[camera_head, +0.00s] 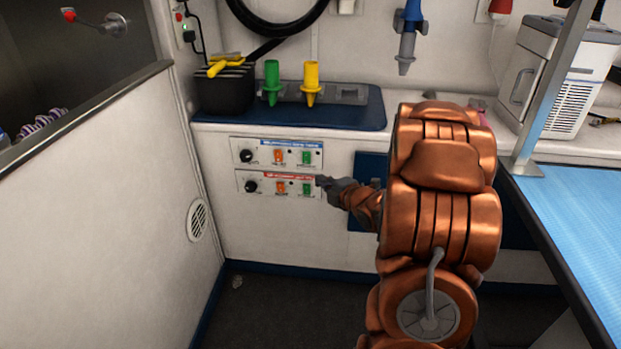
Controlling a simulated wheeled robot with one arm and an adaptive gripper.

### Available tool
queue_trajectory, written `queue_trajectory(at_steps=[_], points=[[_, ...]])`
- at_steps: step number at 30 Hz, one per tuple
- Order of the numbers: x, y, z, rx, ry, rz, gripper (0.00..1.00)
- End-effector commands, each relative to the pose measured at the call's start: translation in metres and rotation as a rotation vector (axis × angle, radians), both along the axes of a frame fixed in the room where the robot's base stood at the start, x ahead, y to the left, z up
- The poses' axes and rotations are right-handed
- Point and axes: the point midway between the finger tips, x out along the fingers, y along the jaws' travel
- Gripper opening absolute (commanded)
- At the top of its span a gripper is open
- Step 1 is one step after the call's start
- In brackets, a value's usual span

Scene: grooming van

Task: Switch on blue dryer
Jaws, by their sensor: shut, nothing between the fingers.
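Two white control panels are set one above the other in the cabinet front. The upper panel (262,157) has a blue label strip (292,144); the lower panel (264,187) has a red one. The upper panel carries a black knob (246,156), an orange switch (278,156) and a green switch (306,157). The lower panel has a similar knob, orange switch and green switch. My gripper (321,181) is shut and empty at the right end of the lower panel, below and right of the upper green switch. Whether it touches the panel cannot be told.
Above, a blue-topped counter holds a black box (223,90), a green nozzle (271,82) and a yellow nozzle (311,82). A blue nozzle (407,35) hangs on the wall. A blue-topped table (580,215) stands right; a white wall (110,200) bounds the left.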

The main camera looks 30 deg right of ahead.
Motion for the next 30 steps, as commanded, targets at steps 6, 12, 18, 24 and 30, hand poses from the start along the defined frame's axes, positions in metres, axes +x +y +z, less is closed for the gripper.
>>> queue_trajectory(at_steps=[6,12,18,24,30], points=[[-0.013,-0.006,-0.028,-0.065,-0.226,0.072,0.00],[-0.023,-0.009,-0.026,-0.097,-0.340,0.088,0.00],[-0.024,-0.008,-0.023,-0.102,-0.362,0.090,0.00],[-0.024,-0.008,-0.023,-0.101,-0.360,0.090,0.00],[-0.017,-0.007,-0.023,-0.101,-0.359,0.092,0.00]])
